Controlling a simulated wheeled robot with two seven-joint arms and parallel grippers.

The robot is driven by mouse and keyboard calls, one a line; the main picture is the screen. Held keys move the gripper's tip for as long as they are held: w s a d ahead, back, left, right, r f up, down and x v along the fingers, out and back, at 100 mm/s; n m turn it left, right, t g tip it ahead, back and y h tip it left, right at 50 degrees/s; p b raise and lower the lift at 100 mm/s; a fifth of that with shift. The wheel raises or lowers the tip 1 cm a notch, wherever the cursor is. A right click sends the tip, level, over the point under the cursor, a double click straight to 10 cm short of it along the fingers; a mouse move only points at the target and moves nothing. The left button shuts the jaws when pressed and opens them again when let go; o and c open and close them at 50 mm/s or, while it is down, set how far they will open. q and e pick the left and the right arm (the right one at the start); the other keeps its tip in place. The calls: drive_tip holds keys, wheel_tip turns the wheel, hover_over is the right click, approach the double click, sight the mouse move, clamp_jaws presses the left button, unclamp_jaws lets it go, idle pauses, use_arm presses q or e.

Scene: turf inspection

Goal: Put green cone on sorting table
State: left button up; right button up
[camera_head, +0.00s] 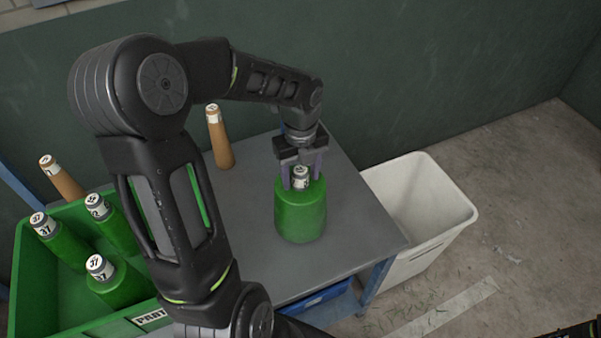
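A green cone (300,211) with a grey, labelled top stands upright on the grey sorting table (252,262), near its right side. My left gripper (301,176) is directly above it, pointing down. Its two fingers are spread on either side of the cone's top, with small gaps beside the neck, so it looks open. Three more green cones, one at the front (118,284), one at the left (62,244) and one at the back (112,226), stand in a green crate (68,302) at the left. My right gripper is not in view.
A brown cone (220,140) stands at the table's back; another (62,178) is behind the crate. A white bin (415,205) stands right of the table. A blue container (318,300) is under the table. A dark green wall (420,75) is behind.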

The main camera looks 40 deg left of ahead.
use_arm(q)
drive_tip(key=shift+o, duration=0.2)
drive_tip(key=shift+r, duration=0.1)
wheel_tip(320, 180, up, 12)
drive_tip(key=shift+b, duration=0.35)
idle(0.7)
